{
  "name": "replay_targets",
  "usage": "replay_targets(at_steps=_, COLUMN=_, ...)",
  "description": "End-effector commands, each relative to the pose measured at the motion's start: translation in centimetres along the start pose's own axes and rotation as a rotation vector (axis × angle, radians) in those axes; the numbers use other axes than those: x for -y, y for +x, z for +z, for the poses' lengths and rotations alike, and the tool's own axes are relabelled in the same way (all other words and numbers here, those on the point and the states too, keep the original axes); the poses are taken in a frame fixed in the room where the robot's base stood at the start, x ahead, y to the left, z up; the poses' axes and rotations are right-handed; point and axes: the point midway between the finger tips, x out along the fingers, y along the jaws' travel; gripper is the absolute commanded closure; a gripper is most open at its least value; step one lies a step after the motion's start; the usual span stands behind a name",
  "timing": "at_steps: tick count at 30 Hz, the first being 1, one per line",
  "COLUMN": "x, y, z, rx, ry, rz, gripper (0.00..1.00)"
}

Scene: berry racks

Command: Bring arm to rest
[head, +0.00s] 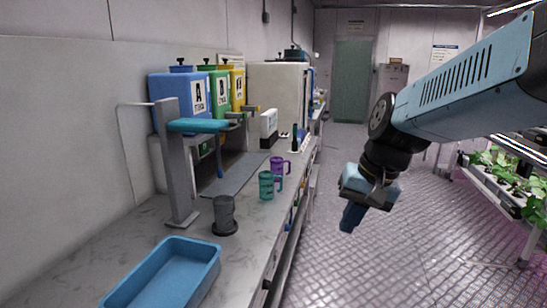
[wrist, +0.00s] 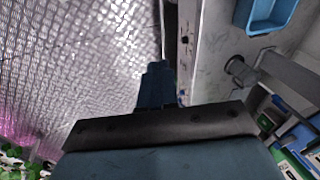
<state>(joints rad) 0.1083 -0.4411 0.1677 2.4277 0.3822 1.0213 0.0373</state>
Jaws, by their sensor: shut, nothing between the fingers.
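My arm reaches in from the right in the head view. My gripper (head: 351,217) hangs at its end, fingers pointing down, over the open floor to the right of the counter. The fingers are together with nothing between them. In the wrist view my gripper (wrist: 157,70) also shows shut and empty, with the floor and the counter edge beyond it. It touches nothing that I can see.
A marble counter (head: 120,247) runs along the left, holding a blue tray (head: 205,265), a dark grey cup (head: 224,215), a teal mug (head: 266,185) and a purple mug (head: 278,166). Plant racks (head: 505,185) stand right. The metal floor (head: 400,260) between is clear.

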Motion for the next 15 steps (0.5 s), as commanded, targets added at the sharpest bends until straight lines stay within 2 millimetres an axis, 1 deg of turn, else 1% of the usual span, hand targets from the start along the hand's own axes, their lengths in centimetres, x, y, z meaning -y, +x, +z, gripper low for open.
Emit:
replay_targets(at_steps=1, x=-0.8, y=-0.9, z=0.4, rx=-0.044, ry=-0.028, rz=0.024, gripper=1.00)
replay_targets(at_steps=9, x=-5.3, y=-5.1, z=1.8, rx=-0.258, ry=-0.163, rz=0.157, gripper=1.00)
replay_targets(at_steps=12, x=-6.5, y=-6.2, z=2.2, rx=-0.312, ry=-0.197, rz=0.191, gripper=1.00)
replay_targets(at_steps=15, x=-7.2, y=-6.9, z=2.4, rx=-0.347, ry=-0.218, rz=0.212, gripper=1.00)
